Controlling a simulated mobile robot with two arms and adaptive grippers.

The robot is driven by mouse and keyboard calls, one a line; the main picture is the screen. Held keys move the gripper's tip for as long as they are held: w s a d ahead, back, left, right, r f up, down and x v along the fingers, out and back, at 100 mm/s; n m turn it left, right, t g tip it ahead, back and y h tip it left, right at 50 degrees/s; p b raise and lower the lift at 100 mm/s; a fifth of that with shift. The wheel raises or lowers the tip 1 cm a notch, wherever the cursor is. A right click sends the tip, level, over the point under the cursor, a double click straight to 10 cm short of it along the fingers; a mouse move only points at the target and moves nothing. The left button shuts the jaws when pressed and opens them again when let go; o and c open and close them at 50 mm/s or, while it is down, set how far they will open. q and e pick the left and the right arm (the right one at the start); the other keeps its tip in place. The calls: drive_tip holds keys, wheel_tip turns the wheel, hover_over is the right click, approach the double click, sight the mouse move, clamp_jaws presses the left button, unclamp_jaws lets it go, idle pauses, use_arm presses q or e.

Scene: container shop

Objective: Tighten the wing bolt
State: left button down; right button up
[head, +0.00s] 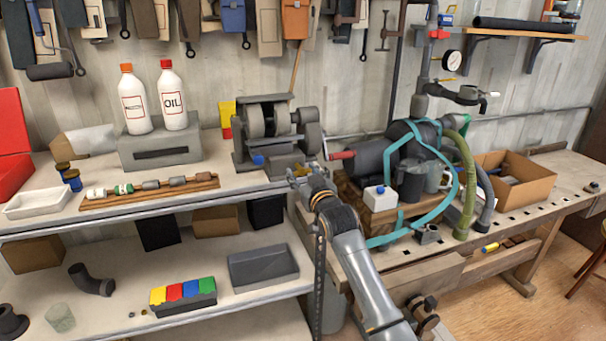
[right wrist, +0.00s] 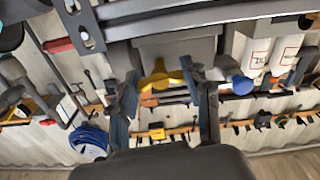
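The yellow wing bolt (right wrist: 159,76) shows in the right wrist view at the base of a grey bench machine, its two wings spread sideways. My right gripper (right wrist: 159,80) is open, with one finger on each side of the wing bolt. The fingertips are close to the wing ends; I cannot tell if they touch. In the head view my right gripper (head: 302,176) is at the front of the bench grinder (head: 268,128), and the wing bolt is mostly hidden there. My left gripper is not in view.
A blue knob (head: 257,160) sits beside the gripper on the grinder. A wooden block (head: 352,196) with a motor and teal hose stands close on the right. Two white bottles (head: 173,100) stand behind left.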

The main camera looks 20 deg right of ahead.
drive_tip(key=c, duration=0.3)
drive_tip(key=shift+m, duration=0.8)
drive_tip(key=o, duration=1.2)
drive_tip(key=shift+c, duration=0.2)
drive_tip(key=shift+s, duration=0.1)
